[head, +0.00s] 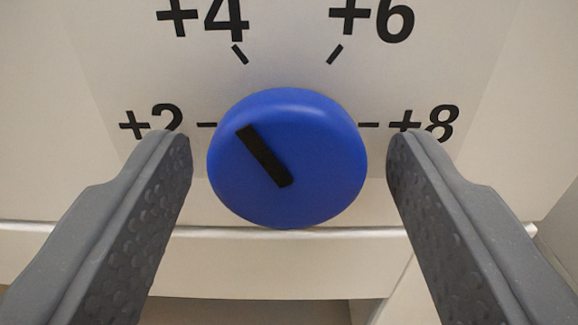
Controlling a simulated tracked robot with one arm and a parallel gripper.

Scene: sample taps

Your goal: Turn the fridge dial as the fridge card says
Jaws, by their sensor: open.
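The fridge dial (330,160) is a round blue knob in the middle of the head view. A black pointer bar (264,156) on its face slants to the upper left, about in line with the +4 tick. The dial's plate (290,40) carries the marks +2, +4, +6 and +8, with +2 at left and +8 at right. My gripper (290,160) is open, with one grey finger on each side of the dial. A gap shows between each finger and the knob. The fridge card is not in view.
A pale horizontal ledge or panel edge (300,240) runs below the dial. Darker recesses show beneath it. The pale front panel around the plate has no other objects in view.

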